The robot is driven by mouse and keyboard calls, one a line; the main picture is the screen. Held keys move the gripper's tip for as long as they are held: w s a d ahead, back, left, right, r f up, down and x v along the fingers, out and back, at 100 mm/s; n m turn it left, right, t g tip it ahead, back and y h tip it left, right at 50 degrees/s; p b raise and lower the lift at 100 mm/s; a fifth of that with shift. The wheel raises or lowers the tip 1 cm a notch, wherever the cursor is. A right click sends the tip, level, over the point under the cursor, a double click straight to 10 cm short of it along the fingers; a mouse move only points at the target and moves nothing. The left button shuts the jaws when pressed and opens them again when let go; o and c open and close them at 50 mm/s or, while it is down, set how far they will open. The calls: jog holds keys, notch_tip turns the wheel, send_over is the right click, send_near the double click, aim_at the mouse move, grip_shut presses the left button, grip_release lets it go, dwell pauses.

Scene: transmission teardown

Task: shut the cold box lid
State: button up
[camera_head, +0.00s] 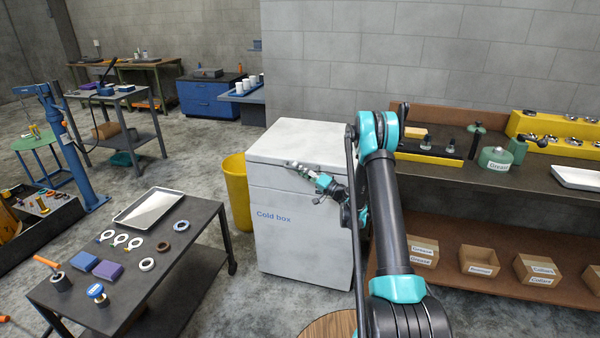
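The cold box (298,238) is a white chest with blue "Cold box" lettering, standing on the floor against the grey wall. Its lid (290,139) lies roughly level on top of the body; I cannot tell whether a thin gap is left under it. My gripper (292,165) is at the lid's front side, near the middle of its edge, pointing left. Whether it touches the lid is unclear. Its fingers are too small to show whether they are open or shut. My arm hides the box's right side and part of the lid's right end.
A yellow bin (238,190) stands close to the box's left. A dark workbench (480,180) with parts, and boxes on its lower shelf, is on the right. A low table (190,232) with rings and a tray is at front left. Floor between that table and the box is clear.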

notch_tip(320, 180, up, 9)
jog(key=shift+r, duration=0.15)
dwell(0.4)
